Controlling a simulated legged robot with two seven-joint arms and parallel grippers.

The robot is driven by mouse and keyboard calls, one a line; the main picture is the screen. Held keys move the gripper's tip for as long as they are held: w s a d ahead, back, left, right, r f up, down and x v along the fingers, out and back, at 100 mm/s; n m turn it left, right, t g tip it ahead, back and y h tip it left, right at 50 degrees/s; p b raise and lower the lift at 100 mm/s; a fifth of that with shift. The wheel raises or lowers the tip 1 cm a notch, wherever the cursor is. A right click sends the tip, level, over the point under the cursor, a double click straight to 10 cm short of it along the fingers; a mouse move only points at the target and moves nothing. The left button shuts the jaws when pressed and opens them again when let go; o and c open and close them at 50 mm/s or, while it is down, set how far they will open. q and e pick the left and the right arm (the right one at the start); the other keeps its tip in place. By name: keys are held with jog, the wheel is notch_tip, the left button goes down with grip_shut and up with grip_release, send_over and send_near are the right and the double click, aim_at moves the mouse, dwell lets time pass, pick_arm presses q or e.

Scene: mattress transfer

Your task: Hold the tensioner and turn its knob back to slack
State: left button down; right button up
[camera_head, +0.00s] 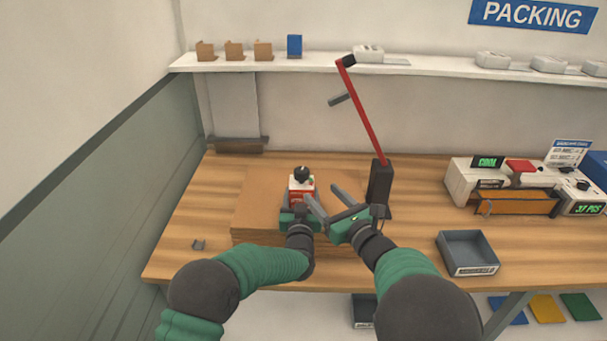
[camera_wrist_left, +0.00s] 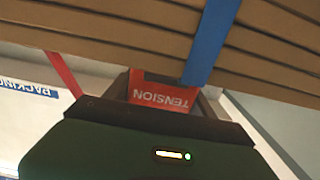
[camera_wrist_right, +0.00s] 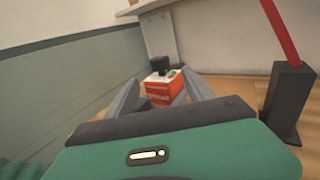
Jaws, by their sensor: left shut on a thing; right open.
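The tensioner (camera_head: 301,186) is a small red and white block with a black knob (camera_head: 302,173) on top, at the cardboard stack. My left gripper (camera_head: 299,204) is shut on its body from the near side. In the left wrist view its red face (camera_wrist_left: 163,94) shows the word TENSION upside down. My right gripper (camera_head: 324,194) is open and empty, just right of the tensioner. In the right wrist view the tensioner (camera_wrist_right: 165,86) and its black knob (camera_wrist_right: 160,65) show ahead, between and beyond the open fingers; the fingers do not grip the knob.
The cardboard stack (camera_head: 262,220) lies on the wooden table, with a blue strap (camera_wrist_left: 212,38) against it. A black post (camera_head: 380,188) with a red arm stands close right of my right gripper. A grey tray (camera_head: 468,252) and control boxes (camera_head: 500,185) sit farther right.

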aim_at(308, 177)
jog(key=x, duration=1.2)
jog(key=shift+d+f, duration=0.1)
jog(key=shift+d, duration=0.25)
jog(key=shift+c, duration=0.7)
grip_shut()
